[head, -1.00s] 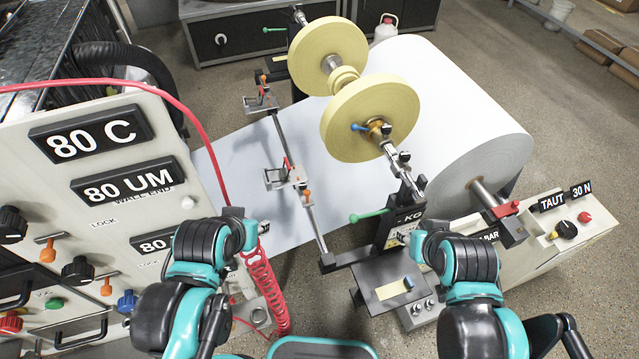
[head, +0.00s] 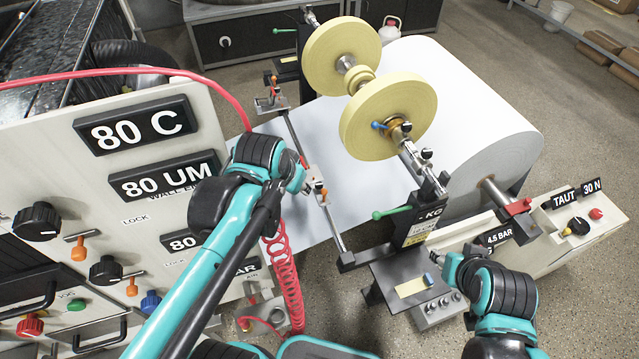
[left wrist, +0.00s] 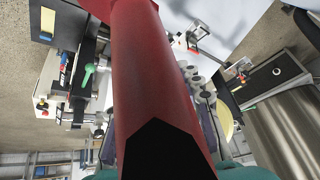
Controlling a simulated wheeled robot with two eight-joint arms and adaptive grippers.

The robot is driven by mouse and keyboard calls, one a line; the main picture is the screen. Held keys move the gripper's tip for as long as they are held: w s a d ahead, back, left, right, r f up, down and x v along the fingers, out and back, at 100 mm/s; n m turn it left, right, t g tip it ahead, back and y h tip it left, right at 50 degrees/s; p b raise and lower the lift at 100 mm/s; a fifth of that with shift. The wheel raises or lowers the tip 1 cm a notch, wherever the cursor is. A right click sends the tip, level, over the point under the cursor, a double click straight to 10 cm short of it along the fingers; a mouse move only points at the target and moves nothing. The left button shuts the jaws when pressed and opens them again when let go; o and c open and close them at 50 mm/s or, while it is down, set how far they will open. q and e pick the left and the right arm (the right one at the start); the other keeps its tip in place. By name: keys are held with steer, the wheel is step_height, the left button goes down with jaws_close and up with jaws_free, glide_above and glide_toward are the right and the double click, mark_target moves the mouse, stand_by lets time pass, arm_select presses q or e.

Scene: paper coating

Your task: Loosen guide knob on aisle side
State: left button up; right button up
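The guide rod runs along the white web. The near, aisle-side guide block (head: 312,176) carries an orange knob (head: 320,188); a red lever lies beside my left wrist in the head view. The far guide block (head: 270,102) also has an orange knob. My left gripper (head: 297,176) is stretched out just left of the near guide block; its fingers are hidden by my wrist, and contact cannot be told. In the left wrist view a large red shape (left wrist: 150,70) fills the middle. My right gripper (head: 450,264) is beside the gauge stand; its finger opening is unclear.
The coater panel (head: 60,160) with a red coiled hose (head: 285,270) stands left, close to my left arm. Yellow rolls (head: 388,118) and a big white paper roll (head: 470,110) stand right. A green lever (head: 392,213) sticks out by the KG stand.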

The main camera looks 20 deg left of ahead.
arm_select(q)
steer(key=w+f+m+g+b, duration=0.1)
steer(key=w+f+m+g, duration=0.1)
steer(key=w, duration=0.9)
steer(key=m+g+b, duration=0.4)
steer(key=m, duration=0.3)
glide_above(319, 184)
step_height(319, 184, down, 26)
steer(key=shift+f, duration=0.25)
step_height(319, 184, down, 8)
steer(key=shift+b, duration=1.2)
jaws_close()
